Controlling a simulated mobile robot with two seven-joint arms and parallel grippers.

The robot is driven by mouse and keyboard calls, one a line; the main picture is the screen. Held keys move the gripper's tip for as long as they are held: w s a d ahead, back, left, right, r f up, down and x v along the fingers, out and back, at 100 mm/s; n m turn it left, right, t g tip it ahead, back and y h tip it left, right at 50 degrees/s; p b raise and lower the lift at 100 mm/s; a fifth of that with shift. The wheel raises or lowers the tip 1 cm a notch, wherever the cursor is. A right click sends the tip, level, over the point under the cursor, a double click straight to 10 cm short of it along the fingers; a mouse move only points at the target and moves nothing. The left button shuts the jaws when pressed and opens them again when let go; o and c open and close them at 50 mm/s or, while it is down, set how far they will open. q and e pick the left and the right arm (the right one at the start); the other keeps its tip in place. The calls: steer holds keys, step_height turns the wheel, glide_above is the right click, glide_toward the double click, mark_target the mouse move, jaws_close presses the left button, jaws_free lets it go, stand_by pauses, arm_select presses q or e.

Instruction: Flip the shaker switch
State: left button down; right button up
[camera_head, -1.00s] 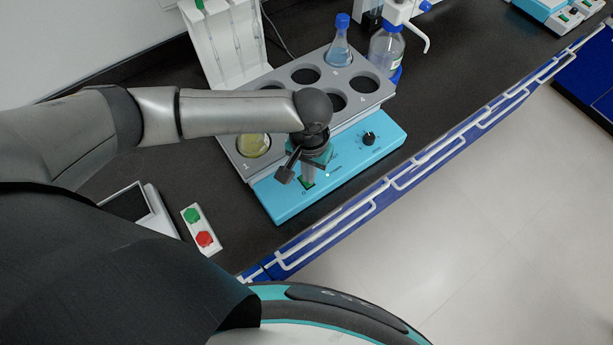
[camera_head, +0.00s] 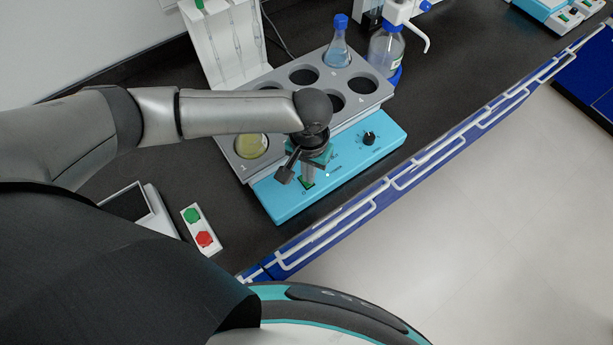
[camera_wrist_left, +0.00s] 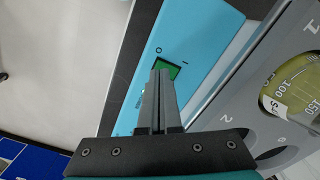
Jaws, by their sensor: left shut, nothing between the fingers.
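The shaker is a blue base (camera_head: 283,203) with a grey rack (camera_head: 327,63) on top, standing on the dark bench. Its green switch (camera_head: 307,184) is on the front face, near the left end. The switch (camera_wrist_left: 166,68) also shows in the left wrist view, between "O" and "I" marks. My left gripper (camera_head: 307,176) is shut and empty, with its fingers pointing down at the switch. In the wrist view the fingertips (camera_wrist_left: 159,74) overlap the lower part of the switch; I cannot tell whether they touch it. My right gripper is not in view.
A flask with yellow liquid (camera_head: 250,146) and a blue-capped bottle (camera_head: 338,47) sit in the rack. A black knob (camera_head: 369,138) is on the shaker front. A box with green and red buttons (camera_head: 201,228) lies at left. A white rail (camera_head: 380,196) runs along the bench edge.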

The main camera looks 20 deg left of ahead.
arm_select(q)
steer(key=shift+f+b, duration=0.4)
steer(key=shift+f, duration=0.5)
steer(key=shift+r, duration=0.1)
stand_by(0.3)
step_height(320, 180, up, 7)
steer(key=p, duration=0.9)
stand_by(0.3)
